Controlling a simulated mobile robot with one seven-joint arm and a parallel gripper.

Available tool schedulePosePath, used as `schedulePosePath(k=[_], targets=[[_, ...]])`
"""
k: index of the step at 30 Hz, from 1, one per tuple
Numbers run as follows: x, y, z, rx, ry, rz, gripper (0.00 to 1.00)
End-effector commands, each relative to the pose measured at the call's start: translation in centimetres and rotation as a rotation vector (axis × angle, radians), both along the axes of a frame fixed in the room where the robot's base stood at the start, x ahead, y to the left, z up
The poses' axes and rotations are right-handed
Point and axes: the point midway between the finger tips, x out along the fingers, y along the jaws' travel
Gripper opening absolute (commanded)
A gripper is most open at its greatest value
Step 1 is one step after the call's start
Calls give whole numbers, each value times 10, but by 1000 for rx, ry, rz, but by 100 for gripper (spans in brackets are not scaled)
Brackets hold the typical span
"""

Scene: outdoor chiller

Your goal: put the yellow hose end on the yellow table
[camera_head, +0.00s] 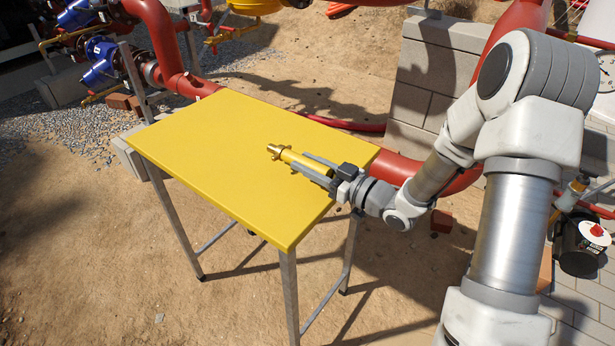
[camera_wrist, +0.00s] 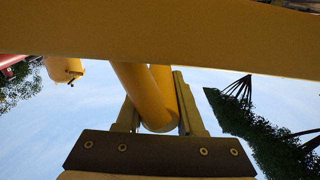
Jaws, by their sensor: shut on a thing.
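The yellow hose end (camera_head: 300,160) has a brass-coloured tip and a yellow cylindrical body. My gripper (camera_head: 318,167) is shut on its body from the right, over the right part of the yellow table (camera_head: 200,130). The hose end points left, lying roughly level close to the tabletop; I cannot tell whether it touches. In the wrist view the yellow hose end (camera_wrist: 145,90) sits between the two fingers, and the yellow table (camera_wrist: 150,30) crosses the top as a broad band.
The tabletop around the hose end is bare. Red pipes (camera_head: 160,40) and blue pumps (camera_head: 100,62) stand at the back left. A grey block wall (camera_head: 425,80) stands behind on the right. A black bucket (camera_head: 580,245) is at the right edge.

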Motion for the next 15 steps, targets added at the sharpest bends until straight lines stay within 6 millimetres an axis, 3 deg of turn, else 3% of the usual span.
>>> schedulePosePath(k=[3, 6, 14, 15], targets=[[0, 0, -23, 1, 3, 0, 0], [0, 1, -33, 1, -1, 0, 0], [0, 1, -32, 0, -1, 0, 0], [0, 0, -33, -1, 0, 0, 38]])
